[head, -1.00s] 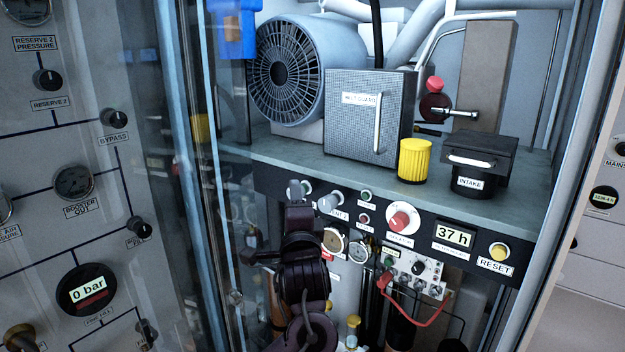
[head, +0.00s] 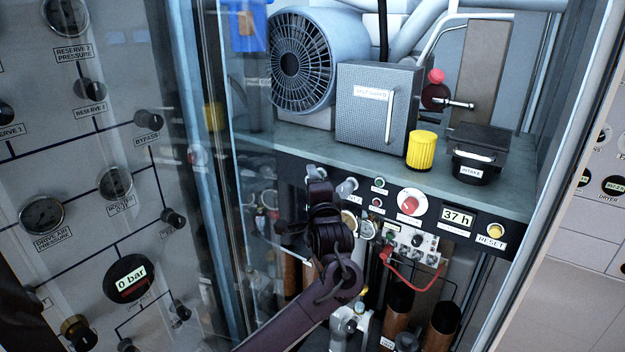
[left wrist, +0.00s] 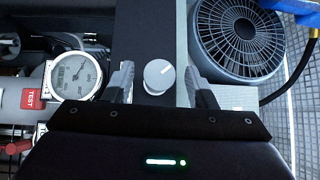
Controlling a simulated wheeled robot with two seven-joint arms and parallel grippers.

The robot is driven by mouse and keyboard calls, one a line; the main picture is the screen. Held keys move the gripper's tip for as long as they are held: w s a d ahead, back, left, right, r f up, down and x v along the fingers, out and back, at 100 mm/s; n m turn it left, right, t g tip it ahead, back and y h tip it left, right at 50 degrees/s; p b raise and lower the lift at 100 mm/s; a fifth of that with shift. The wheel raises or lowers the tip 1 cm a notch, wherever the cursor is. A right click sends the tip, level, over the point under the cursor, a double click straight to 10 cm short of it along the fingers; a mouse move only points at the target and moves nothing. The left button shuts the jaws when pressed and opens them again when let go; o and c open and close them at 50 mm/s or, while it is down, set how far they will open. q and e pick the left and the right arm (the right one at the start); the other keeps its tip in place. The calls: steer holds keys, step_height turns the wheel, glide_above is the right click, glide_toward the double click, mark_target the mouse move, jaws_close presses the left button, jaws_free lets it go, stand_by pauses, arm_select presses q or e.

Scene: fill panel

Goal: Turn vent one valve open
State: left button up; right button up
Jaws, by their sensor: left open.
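The vent one valve is a round light-grey knob (left wrist: 159,77) on a dark panel strip, with a faint pale line on its face in the left wrist view. My left gripper (left wrist: 158,73) is open, with one finger on each side of the knob. I cannot tell whether the fingers touch it. In the head view, my left gripper (head: 318,178) is at the panel's left end and largely hides this knob and its label. The vent two knob (head: 345,187) sits just right of it. My right gripper is not in view.
A gauge (left wrist: 73,77) with a red TEST tag (left wrist: 33,98) lies beside the knob. Above the panel is a shelf (head: 345,160) with a fan (head: 303,62), a grey box (head: 375,110) and a yellow cap (head: 421,150). A glass door (head: 215,240) stands at left.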

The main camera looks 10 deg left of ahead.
arm_select(q)
steer(key=shift+w+d, duration=0.1)
steer(key=shift+w, duration=0.1)
steer(key=c, duration=1)
steer(key=shift+o, duration=0.2)
steer(key=shift+r+n+g+h, duration=0.2)
steer(key=shift+n+g+h, duration=1.3)
steer(key=shift+n+g, duration=0.6)
